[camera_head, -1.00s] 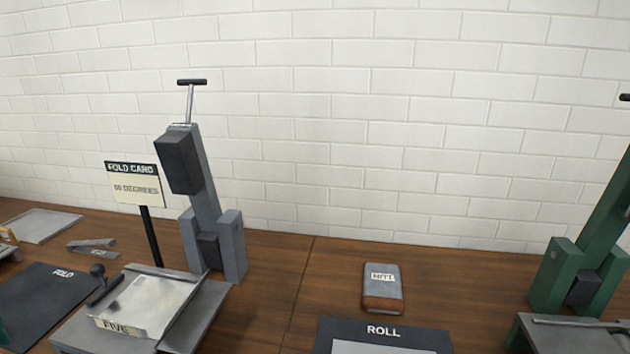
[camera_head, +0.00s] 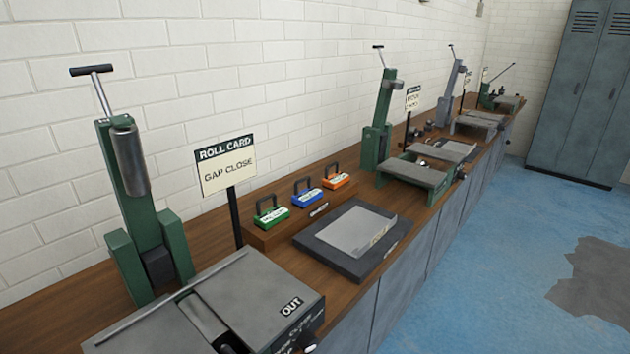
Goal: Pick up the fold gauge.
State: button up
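I cannot make out a fold gauge for certain in this view. Three small handled blocks, a green one (camera_head: 271,213), a blue one (camera_head: 307,193) and an orange one (camera_head: 336,177), stand in a row on a wooden rack (camera_head: 262,238). Their labels are too small to read, so I cannot tell whether one is a gauge. My gripper is not in view.
A green machine (camera_head: 140,215) with a grey bed (camera_head: 225,292) marked OUT stands at the near left, beside a ROLL CARD sign (camera_head: 226,166) reading GAP CLOSE. A dark mat (camera_head: 375,262) bears a metal sheet (camera_head: 352,232). More machines line the bench. Blue floor (camera_head: 500,240) is open at right.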

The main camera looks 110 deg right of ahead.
aim_at(301, 200)
jog(key=k+l+z, duration=0.1)
jog(key=k+l, duration=2.3)
jog(key=l, duration=0.1)
